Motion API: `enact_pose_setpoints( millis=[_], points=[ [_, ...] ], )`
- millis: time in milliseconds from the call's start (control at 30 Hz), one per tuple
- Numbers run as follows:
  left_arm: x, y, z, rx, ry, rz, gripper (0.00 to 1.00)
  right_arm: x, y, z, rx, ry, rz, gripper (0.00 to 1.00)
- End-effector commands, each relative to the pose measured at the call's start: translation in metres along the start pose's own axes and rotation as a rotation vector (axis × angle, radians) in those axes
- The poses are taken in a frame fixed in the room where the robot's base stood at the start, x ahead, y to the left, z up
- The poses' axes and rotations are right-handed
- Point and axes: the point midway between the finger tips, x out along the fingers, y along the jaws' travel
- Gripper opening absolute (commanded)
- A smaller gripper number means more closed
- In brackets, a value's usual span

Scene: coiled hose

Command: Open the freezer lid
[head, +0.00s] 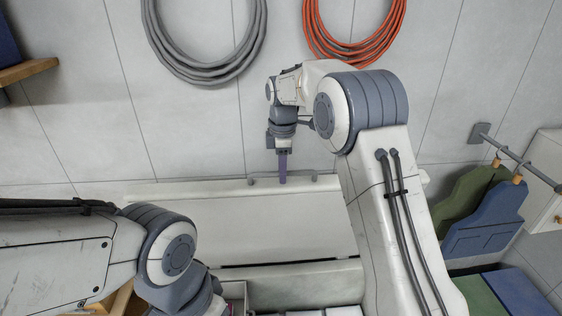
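The freezer lid (270,225) is a wide white panel below the wall. It looks raised, with a dark gap along its lower edge and the open freezer body (290,285) under it. A thin grey bar handle (310,179) runs along the lid's top edge. My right gripper (283,178) points down at this handle, its purplish finger overlapping the bar. I see it edge-on, so its opening and grip are unclear. My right arm covers the lid's right part. My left arm reaches in from the left, and its gripper is out of view.
A grey hose coil (205,75) and an orange one (355,55) hang on the wall above. Green (470,205) and blue (492,218) cloths hang from a rail at the right. A wooden shelf (28,71) is at upper left. Pale items (345,311) show at the bottom edge.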

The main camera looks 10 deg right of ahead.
Motion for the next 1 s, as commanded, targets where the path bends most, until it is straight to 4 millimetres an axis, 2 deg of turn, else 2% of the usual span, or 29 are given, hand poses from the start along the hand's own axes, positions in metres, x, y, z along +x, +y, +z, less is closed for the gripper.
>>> enact_pose_setpoints(
  millis=[233, 400, 500, 700, 1000],
  points=[
    [0.021, -0.002, 0.001, 0.001, 0.001, 0.000, 0.50, -0.044, 0.000, -0.002, -0.002, 0.002, 0.006, 0.32],
    [0.023, -0.002, 0.001, 0.001, 0.001, 0.000, 0.50, -0.076, 0.000, -0.002, -0.003, 0.002, 0.003, 0.32],
    [0.024, -0.002, 0.001, 0.001, 0.001, 0.000, 0.50, -0.087, 0.000, -0.002, -0.003, 0.002, 0.001, 0.32],
    [0.024, -0.002, 0.001, 0.001, 0.001, 0.000, 0.50, -0.095, -0.001, -0.002, -0.003, 0.001, -0.002, 0.32],
    [0.027, -0.002, 0.001, 0.001, 0.001, 0.000, 0.50, -0.092, -0.004, -0.005, 0.003, 0.002, -0.002, 0.32]
  ],
)
